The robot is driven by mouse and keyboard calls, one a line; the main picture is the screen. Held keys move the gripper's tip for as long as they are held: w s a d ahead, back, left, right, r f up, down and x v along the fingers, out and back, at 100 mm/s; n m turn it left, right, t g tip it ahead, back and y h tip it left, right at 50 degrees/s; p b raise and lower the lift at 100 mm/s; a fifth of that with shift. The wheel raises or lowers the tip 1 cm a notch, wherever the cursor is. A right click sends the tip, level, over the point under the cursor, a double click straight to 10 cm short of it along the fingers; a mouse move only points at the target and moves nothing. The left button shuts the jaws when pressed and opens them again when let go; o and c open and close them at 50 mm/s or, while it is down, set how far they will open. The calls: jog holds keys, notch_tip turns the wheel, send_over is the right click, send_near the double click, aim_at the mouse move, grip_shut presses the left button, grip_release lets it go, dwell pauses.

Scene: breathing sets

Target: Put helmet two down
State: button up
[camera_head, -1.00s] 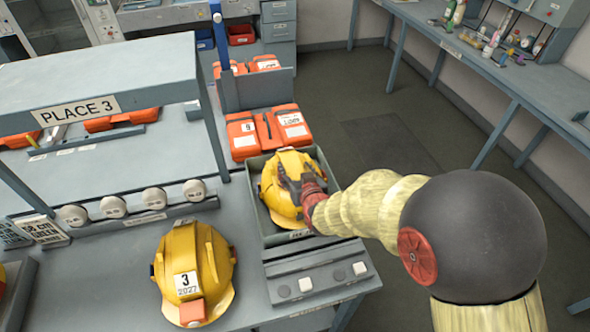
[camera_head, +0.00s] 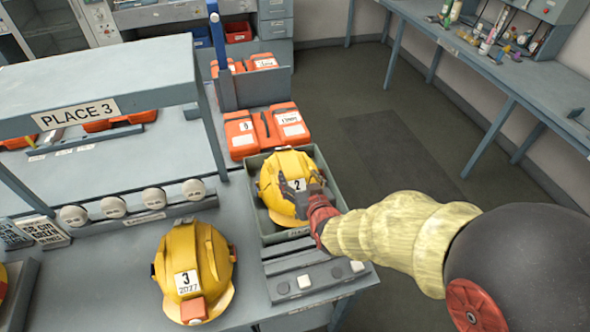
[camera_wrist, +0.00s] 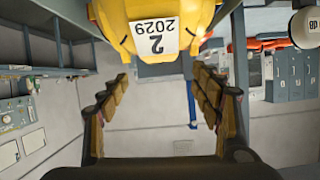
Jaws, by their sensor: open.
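Helmet two (camera_head: 284,172), yellow with a white label "2", sits upright in a grey open tray (camera_head: 322,164) at the table's right end. In the wrist view the helmet (camera_wrist: 150,14) fills the top middle, with its label "2 2029" upside down. My gripper (camera_head: 301,193) is open at the label side of the helmet. In the wrist view its fingers (camera_wrist: 160,84) stand wide apart with nothing between them, and the helmet lies beyond the tips. Whether a finger still touches the helmet I cannot tell.
Orange cases (camera_head: 268,130) lie behind the tray. The "PLACE 3" shelf (camera_head: 98,78) rises at left. Open floor (camera_head: 385,150) lies to the right.

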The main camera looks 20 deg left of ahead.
jog(key=v, duration=0.5)
jog(key=s+d+r+m+g+h, duration=0.1)
jog(key=d+r+h, duration=0.1)
jog(key=d+r, duration=0.5)
jog(key=s+d+r+m+g+h, duration=0.1)
jog(key=s+d+r+m+h, duration=0.1)
jog(key=d, duration=0.8)
jog(key=s+d+r+m+g+h, duration=0.1)
jog(key=s+d+r+g, duration=0.1)
jog(key=s+d, duration=0.5)
jog(key=s+d+r+m+g+h, duration=0.1)
jog(key=s+d+r+g+h, duration=0.1)
jog(key=s+d, duration=0.5)
jog(key=s, duration=0.4)
jog(key=shift+r+m, duration=0.3)
jog(key=shift+r, duration=0.05)
